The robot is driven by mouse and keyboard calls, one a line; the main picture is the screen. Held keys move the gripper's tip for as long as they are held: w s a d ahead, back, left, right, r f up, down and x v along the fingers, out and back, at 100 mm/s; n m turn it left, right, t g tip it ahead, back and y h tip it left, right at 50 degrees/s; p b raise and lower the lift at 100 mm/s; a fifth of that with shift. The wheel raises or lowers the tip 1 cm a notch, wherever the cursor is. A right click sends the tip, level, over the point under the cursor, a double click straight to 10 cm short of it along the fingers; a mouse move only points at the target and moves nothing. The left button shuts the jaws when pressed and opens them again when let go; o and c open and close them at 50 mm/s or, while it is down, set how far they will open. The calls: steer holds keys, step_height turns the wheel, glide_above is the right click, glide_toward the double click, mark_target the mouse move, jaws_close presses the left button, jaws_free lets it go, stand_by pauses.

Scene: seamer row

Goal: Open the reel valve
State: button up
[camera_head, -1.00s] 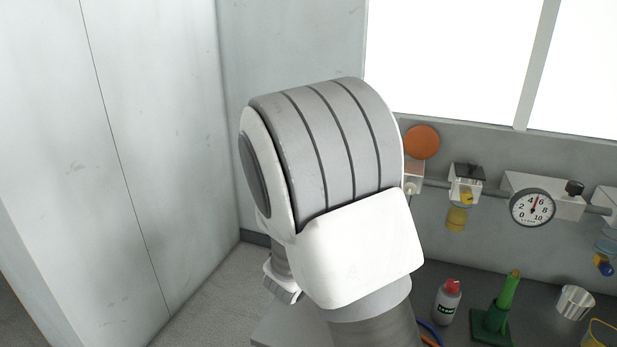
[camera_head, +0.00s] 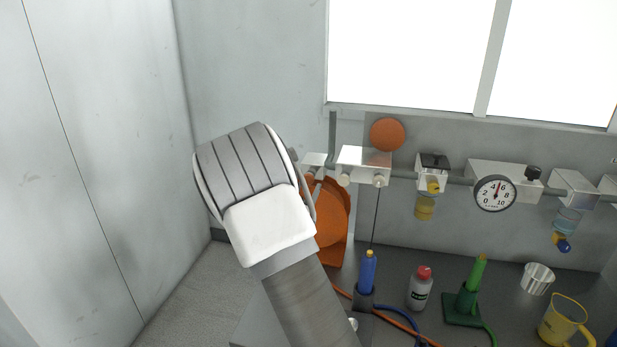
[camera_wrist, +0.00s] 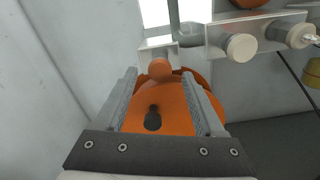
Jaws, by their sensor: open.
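The orange hose reel (camera_head: 331,222) is on the wall behind the bench, partly covered by my arm in the head view. It also fills the middle of the wrist view (camera_wrist: 180,118), with a dark slot-like mark on it. Above it, a small round orange knob (camera_wrist: 160,68), apparently the reel valve's handle, sits before a pale block (camera_wrist: 158,48); that block also shows in the head view (camera_head: 313,158). My gripper (camera_wrist: 159,74) is open, its fingers on either side of the knob in the picture. Contact and depth cannot be told. My arm hides the gripper in the head view.
A plate with two round knobs (camera_head: 363,166) is right of the valve, below an orange disc (camera_head: 387,134). A gauge (camera_head: 495,193) is further right. A blue-handled tool (camera_head: 368,272), a bottle (camera_head: 420,288) and a green tool (camera_head: 468,295) stand on the bench.

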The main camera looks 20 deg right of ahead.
mark_target(308, 180)
steer(key=shift+x, duration=2.25)
jaws_close()
